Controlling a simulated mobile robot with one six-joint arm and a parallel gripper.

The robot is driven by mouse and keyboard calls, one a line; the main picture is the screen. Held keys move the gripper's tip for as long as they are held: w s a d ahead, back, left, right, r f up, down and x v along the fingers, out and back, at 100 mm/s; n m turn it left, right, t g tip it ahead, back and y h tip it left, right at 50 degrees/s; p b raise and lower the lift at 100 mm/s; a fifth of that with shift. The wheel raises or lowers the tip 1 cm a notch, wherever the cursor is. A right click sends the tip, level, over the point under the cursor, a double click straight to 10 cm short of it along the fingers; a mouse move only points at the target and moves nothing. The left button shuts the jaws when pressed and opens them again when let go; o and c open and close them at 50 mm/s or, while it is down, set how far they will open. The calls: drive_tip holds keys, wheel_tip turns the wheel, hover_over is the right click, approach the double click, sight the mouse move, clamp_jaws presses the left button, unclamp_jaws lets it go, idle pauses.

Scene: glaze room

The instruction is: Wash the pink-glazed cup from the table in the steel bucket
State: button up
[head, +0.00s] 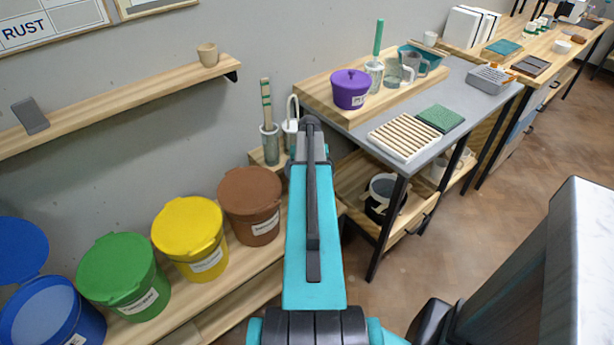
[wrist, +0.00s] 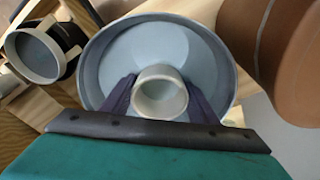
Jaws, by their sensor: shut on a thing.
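My gripper (wrist: 160,82) is shut on a small cup (wrist: 160,97) in the wrist view, with a dark finger on each side of it. The cup looks pale cream-grey; I see no clear pink on it. Behind it is a wide, round, grey-rimmed vessel, likely the steel bucket (wrist: 94,62), pale blue inside. The cup overlaps the middle of its mouth; I cannot tell whether it is above the rim or inside. In the head view my arm hides the gripper, the cup and this vessel.
A brown bucket (head: 250,205) stands close to the vessel, with yellow (head: 189,238) and green (head: 122,275) ones farther left. A dark pail (head: 383,198) sits under the grey table (head: 466,112). The table holds a purple pot (head: 350,90) and a slatted rack (head: 403,137).

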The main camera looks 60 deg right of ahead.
drive_tip(key=shift+s+d, duration=0.1)
drive_tip(key=shift+d, duration=0.15)
drive_tip(key=shift+a, duration=0.15)
drive_tip(key=shift+w+a, duration=0.35)
drive_tip(key=shift+a, duration=0.45)
drive_tip(key=shift+d, duration=0.2)
idle(0.4)
drive_tip(key=shift+s+d, duration=0.3)
drive_tip(key=shift+d, duration=0.45)
drive_tip(key=shift+a, duration=0.2)
drive_tip(key=shift+w+a, duration=0.3)
drive_tip(key=shift+a, duration=0.45)
drive_tip(key=shift+d, duration=0.15)
idle(0.4)
